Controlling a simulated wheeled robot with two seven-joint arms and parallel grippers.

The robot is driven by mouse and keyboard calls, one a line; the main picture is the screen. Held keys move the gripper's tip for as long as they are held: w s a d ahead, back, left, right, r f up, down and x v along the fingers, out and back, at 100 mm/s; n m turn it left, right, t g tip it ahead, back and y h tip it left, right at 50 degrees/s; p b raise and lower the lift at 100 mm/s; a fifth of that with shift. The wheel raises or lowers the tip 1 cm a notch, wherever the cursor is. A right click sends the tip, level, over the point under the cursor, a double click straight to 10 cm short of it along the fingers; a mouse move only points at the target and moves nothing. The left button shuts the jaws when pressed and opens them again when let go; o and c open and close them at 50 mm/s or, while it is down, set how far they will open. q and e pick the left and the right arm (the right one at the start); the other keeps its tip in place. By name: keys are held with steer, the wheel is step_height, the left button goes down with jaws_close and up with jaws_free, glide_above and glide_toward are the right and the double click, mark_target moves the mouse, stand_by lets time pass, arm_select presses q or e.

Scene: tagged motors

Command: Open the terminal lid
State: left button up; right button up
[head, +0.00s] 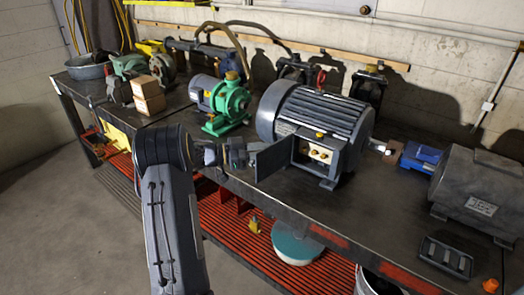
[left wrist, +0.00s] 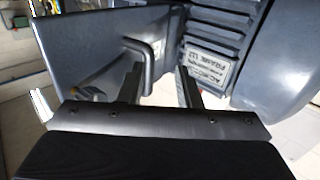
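The large grey motor (head: 318,112) stands on the bench with a terminal box (head: 318,155) on its front side. The terminal lid (head: 273,158) stands swung out to the left of the box, and brass terminals (head: 319,153) show inside. In the left wrist view the lid (left wrist: 95,50) carries a bent bar handle (left wrist: 147,50). My left gripper (head: 250,153) is beside the lid's outer face. In the wrist view its two fingers (left wrist: 161,85) are apart, with the handle close to the left finger; I cannot tell if they touch. My right gripper is not in view.
A green pump with a grey motor (head: 222,100) stands left of the large motor. A blue part (head: 421,156) and another dark motor (head: 480,190) stand to the right. A black tray (head: 446,256) lies near the front edge. Cardboard boxes (head: 148,95) stand at the left.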

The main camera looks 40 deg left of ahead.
arm_select(q)
steer(key=shift+s+a, duration=0.1)
steer(key=shift+a, duration=0.05)
steer(key=b+v, duration=0.1)
steer(key=v, duration=0.6)
steer(key=shift+s+a, duration=0.2)
steer(key=shift+s, duration=0.1)
